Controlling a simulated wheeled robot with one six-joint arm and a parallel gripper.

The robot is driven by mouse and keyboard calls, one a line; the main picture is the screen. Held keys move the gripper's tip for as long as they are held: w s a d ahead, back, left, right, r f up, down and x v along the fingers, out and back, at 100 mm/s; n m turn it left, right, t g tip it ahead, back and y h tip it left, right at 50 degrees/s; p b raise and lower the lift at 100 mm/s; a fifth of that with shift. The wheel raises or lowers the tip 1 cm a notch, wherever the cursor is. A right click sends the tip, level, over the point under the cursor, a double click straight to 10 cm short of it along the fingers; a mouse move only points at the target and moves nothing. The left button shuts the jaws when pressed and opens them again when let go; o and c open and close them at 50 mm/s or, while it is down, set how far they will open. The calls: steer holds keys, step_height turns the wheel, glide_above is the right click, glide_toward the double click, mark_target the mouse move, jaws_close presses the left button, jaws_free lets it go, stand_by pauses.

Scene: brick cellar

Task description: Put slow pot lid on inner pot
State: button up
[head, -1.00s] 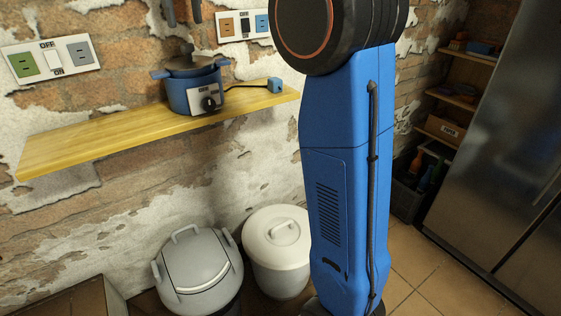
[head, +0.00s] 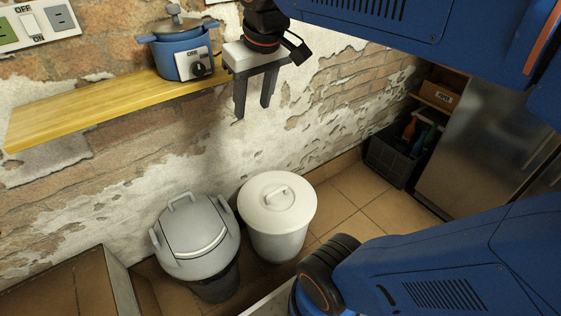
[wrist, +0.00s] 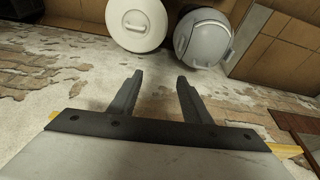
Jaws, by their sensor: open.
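The blue slow pot (head: 170,62) stands upright on the wall shelf, with a dial marked OFF on its front. A grey-brown lid (head: 178,24) with a knob rests at the top of the pot; I cannot tell whether it is fully seated. The inner pot is not clearly visible under it. My gripper (head: 253,110) is open and empty just right of the pot, fingers pointing down past the shelf. The wrist view shows its open fingers (wrist: 159,76) with nothing between them; the pot and lid are out of that view.
The yellow wooden shelf (head: 75,112) has clear room left of the pot. A grey lidded bin (head: 197,240) and a white lidded bin (head: 277,205) stand below on the floor. A switch panel (head: 35,25) is on the brick wall. A fridge (head: 480,150) stands right.

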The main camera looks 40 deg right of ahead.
steer(key=s+d+f+t, duration=0.1)
steer(key=s+f, duration=0.7)
steer(key=f, duration=0.5)
steer(key=shift+s+f+m, duration=0.4)
